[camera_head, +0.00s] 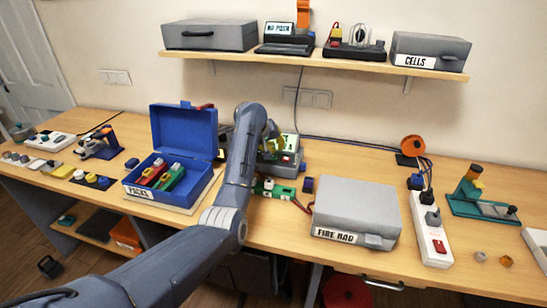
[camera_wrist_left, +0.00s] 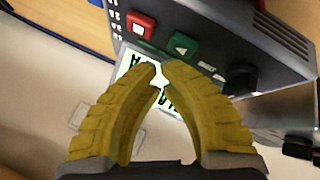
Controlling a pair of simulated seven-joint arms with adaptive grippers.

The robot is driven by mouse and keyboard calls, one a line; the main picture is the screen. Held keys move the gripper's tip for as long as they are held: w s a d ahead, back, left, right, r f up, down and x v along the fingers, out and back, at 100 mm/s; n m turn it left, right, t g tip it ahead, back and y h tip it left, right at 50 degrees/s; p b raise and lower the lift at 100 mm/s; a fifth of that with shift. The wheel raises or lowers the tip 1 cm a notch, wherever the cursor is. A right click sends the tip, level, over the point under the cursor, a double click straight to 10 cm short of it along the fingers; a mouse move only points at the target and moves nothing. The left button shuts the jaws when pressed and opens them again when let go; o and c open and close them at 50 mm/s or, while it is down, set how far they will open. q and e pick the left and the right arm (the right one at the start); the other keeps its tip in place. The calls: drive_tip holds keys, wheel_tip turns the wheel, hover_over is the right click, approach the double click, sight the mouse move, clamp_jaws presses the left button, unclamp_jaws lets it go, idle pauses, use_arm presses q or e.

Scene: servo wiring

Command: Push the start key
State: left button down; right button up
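The start key (camera_wrist_left: 183,44) is a green square key with a white triangle on a dark grey device. A red key (camera_wrist_left: 140,24) with a white square sits beside it. A lit display (camera_wrist_left: 128,66) lies partly behind the fingers. My left gripper (camera_wrist_left: 159,66) has yellow fingers with their tips close together and nothing between them. The tips appear near the green key; I cannot tell whether they touch it. In the head view the device (camera_head: 288,160) is partly hidden behind my left arm, and the gripper is hard to make out. My right gripper is not in view.
An open blue case (camera_head: 182,130) with red and green packs stands left of my arm. A closed grey case (camera_head: 358,205) stands to the right, and a power strip (camera_head: 430,228) lies beyond it. A shelf (camera_head: 300,60) with boxes hangs above.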

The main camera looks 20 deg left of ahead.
use_arm(q)
drive_tip(key=shift+f, duration=1)
idle(0.8)
drive_tip(key=shift+r, duration=0.15)
idle(0.3)
drive_tip(key=shift+r, duration=0.85)
drive_tip(key=shift+r, duration=2.5)
